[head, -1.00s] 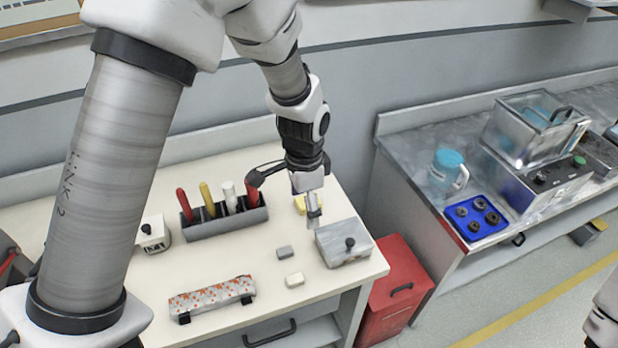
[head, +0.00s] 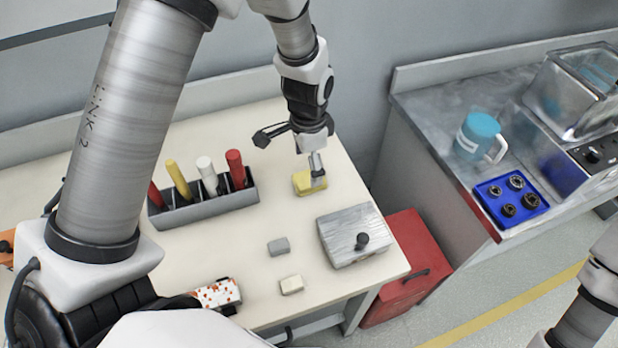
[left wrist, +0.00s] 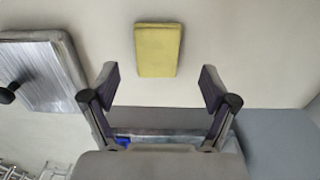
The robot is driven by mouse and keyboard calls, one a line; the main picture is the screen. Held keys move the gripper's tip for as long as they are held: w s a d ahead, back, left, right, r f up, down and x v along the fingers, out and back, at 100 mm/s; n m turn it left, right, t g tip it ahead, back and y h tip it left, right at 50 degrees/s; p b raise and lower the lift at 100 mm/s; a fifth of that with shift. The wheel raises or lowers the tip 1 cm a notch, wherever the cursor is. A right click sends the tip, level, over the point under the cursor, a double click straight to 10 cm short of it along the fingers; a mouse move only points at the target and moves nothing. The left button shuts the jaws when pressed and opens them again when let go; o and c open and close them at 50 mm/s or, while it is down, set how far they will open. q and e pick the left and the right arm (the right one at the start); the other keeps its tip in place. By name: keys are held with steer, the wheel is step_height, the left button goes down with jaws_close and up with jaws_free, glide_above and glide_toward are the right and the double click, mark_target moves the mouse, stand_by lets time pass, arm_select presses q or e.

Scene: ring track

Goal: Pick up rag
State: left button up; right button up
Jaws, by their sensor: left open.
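The yellow rag (head: 303,184) is a small, flat, folded-looking block on the cream table, behind the metal box. It also shows in the left wrist view (left wrist: 158,50), above the gap between my fingers. My left gripper (head: 318,172) is at the rag in the head view and partly covers it. In the left wrist view my left gripper (left wrist: 158,84) is open, its two fingers spread wider than the rag, with nothing between them. The rag lies just beyond the fingertips there, not gripped. My right gripper is out of view.
A grey metal box with a black knob (head: 345,238) stands in front of the rag. A rack (head: 205,208) with colored handles stands to the left. Two small blocks (head: 279,246) lie nearer. A red cabinet (head: 408,270) stands right of the table.

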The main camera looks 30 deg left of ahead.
arm_select(q)
step_height(320, 180, down, 4)
steer(key=shift+d+f, duration=0.1)
steer(key=shift+f, duration=0.05)
steer(key=shift+s, duration=0.15)
steer(key=c, duration=1)
step_height(320, 180, up, 10)
steer(key=shift+r, duration=0.1)
steer(key=shift+c, duration=0.6)
